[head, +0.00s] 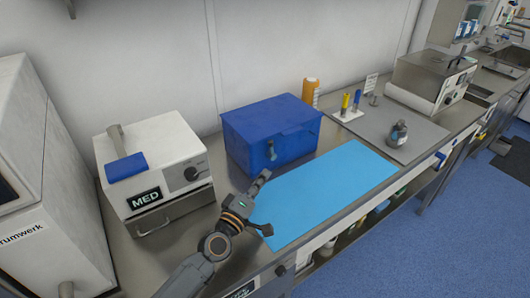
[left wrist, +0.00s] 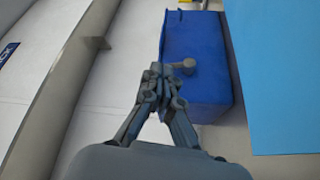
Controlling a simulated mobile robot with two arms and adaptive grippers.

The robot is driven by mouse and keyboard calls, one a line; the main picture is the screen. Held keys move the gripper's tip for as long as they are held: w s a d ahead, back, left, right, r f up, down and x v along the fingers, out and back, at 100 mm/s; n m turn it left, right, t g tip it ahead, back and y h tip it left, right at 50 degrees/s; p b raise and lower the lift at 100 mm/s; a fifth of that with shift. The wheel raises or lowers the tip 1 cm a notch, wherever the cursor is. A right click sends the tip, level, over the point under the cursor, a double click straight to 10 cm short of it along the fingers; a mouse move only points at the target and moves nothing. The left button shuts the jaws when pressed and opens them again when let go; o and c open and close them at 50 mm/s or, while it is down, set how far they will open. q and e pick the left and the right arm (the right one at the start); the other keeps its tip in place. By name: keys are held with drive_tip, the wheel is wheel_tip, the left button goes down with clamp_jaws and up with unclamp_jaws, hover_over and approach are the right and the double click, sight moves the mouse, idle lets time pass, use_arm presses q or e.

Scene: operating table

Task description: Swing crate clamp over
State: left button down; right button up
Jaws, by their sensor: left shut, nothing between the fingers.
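The blue crate (head: 262,125) stands closed against the back wall on the steel counter. A small blue-grey clamp (head: 271,150) shows on its front face, toward the left. My left gripper (head: 265,174) is shut and empty, just in front of and below the clamp. In the left wrist view the crate (left wrist: 195,50) lies beyond my closed fingers (left wrist: 165,72). A grey rounded knob (left wrist: 188,66), seemingly the clamp's end, shows right beside the fingertips. I cannot tell whether they touch. My right gripper is out of view.
A white MED box (head: 150,165) with a blue-gripped lever stands left of the crate. A light-blue mat (head: 325,190) lies flat and empty to the right. An orange container (head: 310,92) stands behind the crate.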

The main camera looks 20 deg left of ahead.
sight(271, 149)
use_arm(q)
drive_tip(key=w+a+n+y, duration=0.1)
drive_tip(key=w+n, duration=0.1)
drive_tip(key=w, duration=0.1)
drive_tip(key=w+a+n, duration=0.1)
drive_tip(key=w+n, duration=0.1)
drive_tip(key=w, duration=0.1)
drive_tip(key=w+a+n+y, duration=0.1)
drive_tip(key=w+n, duration=0.1)
drive_tip(key=w, duration=0.1)
drive_tip(key=shift+w+a+f+y, duration=0.15)
drive_tip(key=shift+w+f+y, duration=0.15)
drive_tip(key=shift+w+f, duration=0.05)
drive_tip(key=shift+w, duration=0.15)
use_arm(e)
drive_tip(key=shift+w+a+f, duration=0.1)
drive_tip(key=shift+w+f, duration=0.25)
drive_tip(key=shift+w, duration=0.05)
use_arm(q)
drive_tip(key=shift+r, duration=0.1)
drive_tip(key=shift+w+d+r, duration=0.25)
drive_tip(key=shift+w+d, duration=0.05)
drive_tip(key=shift+d, duration=0.05)
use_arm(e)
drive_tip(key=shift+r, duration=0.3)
